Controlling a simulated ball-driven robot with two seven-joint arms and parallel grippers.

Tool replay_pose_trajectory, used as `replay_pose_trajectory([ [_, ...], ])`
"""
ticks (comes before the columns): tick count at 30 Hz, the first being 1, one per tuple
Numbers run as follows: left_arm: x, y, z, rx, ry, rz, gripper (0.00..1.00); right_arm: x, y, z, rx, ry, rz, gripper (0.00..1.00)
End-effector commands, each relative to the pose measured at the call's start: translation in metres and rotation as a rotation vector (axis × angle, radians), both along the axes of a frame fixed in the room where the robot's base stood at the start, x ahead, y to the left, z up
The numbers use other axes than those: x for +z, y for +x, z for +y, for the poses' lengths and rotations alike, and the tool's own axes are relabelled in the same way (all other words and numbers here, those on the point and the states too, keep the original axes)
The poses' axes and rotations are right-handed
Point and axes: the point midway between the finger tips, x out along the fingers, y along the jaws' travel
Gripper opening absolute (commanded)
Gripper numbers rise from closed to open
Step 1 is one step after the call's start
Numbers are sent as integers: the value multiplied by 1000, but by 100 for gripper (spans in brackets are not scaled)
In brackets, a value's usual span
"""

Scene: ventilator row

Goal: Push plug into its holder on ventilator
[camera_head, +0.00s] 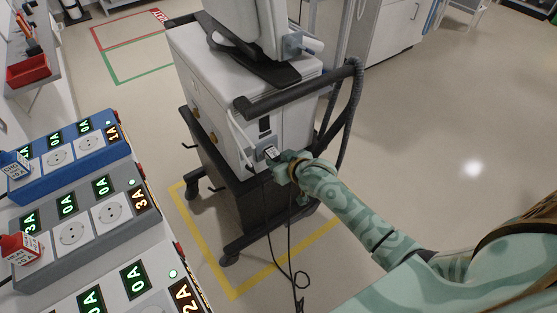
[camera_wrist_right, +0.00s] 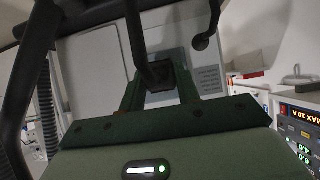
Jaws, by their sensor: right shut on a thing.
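The ventilator (camera_head: 245,90) stands upright on a dark wheeled cart. Its holder (camera_head: 261,152), a small grey fitting, is low on the panel that faces my right arm. My right gripper (camera_head: 279,160) is right at this fitting. In the right wrist view my right gripper (camera_wrist_right: 160,88) is shut on the dark plug (camera_wrist_right: 156,74), with its cable running up from it. A grey plate (camera_wrist_right: 173,62) shows behind the plug. The fingers hide part of the plug, so I cannot tell how deep it sits. My left gripper is not in view.
A blue socket box (camera_head: 60,180) and a grey socket box (camera_head: 85,230) stand on a bench at the left. A dark push handle (camera_head: 290,92) and a hose (camera_head: 350,115) are above my right gripper. Thin cables (camera_head: 290,245) hang below it. The floor at the right is clear.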

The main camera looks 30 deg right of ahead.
Motion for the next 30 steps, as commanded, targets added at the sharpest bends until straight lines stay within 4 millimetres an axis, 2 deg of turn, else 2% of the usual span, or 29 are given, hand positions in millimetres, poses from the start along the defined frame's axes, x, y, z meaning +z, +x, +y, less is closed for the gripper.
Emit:
replay_pose_trajectory([
  [8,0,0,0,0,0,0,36,1,0,0,0,0,-1,0],
  [9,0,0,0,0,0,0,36,0,0,0,0,0,-1,38],
  [11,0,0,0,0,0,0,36,1,0,0,0,0,-1,54],
  [12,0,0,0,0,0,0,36,1,0,0,0,0,-1,57],
  [19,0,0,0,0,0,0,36,0,0,0,0,0,0,57],
  [23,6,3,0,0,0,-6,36,7,-7,-1,1,-1,-1,57],
  [26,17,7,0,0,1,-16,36,19,-20,-2,1,-1,-3,57],
  [30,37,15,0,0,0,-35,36,42,-51,-6,0,-1,-4,57],
])
